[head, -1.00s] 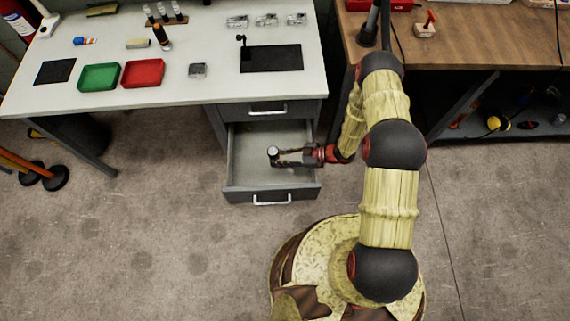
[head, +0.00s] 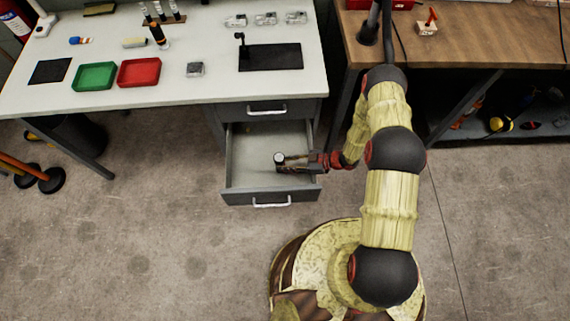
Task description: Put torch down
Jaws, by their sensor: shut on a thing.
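The torch (head: 279,158) shows as a small round pale end with a dark rim, seen from above, so it seems to stand roughly upright. My gripper (head: 284,163) is shut on it, reaching in from the right. Both are over the open lower drawer (head: 242,170) of the grey desk unit. I cannot tell whether the torch's lower end touches the drawer floor. The rest of the torch is hidden below its top end and the fingers.
The drawer's front (head: 271,198) and side walls surround the gripper; its floor looks otherwise empty. The shut upper drawer (head: 266,110) is behind it. The white desktop (head: 200,100) holds a green tray (head: 95,76), a red tray (head: 139,72) and a black mat (head: 271,57).

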